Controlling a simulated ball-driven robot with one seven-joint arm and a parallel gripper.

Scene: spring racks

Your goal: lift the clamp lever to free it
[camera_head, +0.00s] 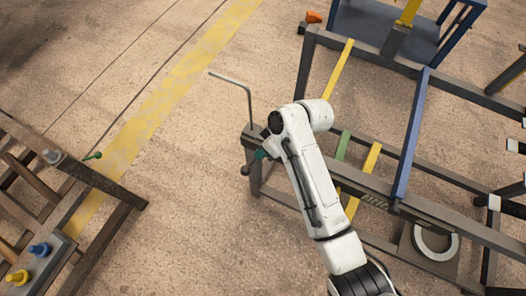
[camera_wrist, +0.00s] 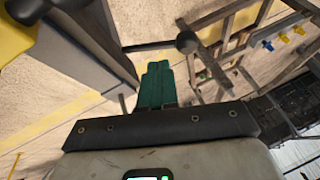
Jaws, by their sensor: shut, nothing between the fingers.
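A dark lever with a round ball knob (camera_head: 245,170) shows at the near left corner of the steel rack; it looks like the clamp lever, though I cannot be sure. In the wrist view a dark ball knob (camera_wrist: 187,42) on a thin stem shows just beyond and to the right of my fingertips. My gripper (camera_head: 261,154) has green fingers and is mostly hidden behind my white wrist in the head view. In the wrist view the green fingers (camera_wrist: 156,80) are together, with nothing between them. They appear apart from the knob; the depth gap is unclear.
The steel rack (camera_head: 447,177) carries yellow, green and blue bars. A bent grey rod (camera_head: 235,82) rises from its left corner. A brown rack (camera_head: 108,188) stands at left with a green-tipped lever (camera_head: 92,156) and blue and yellow knobs. Bare floor lies between the racks.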

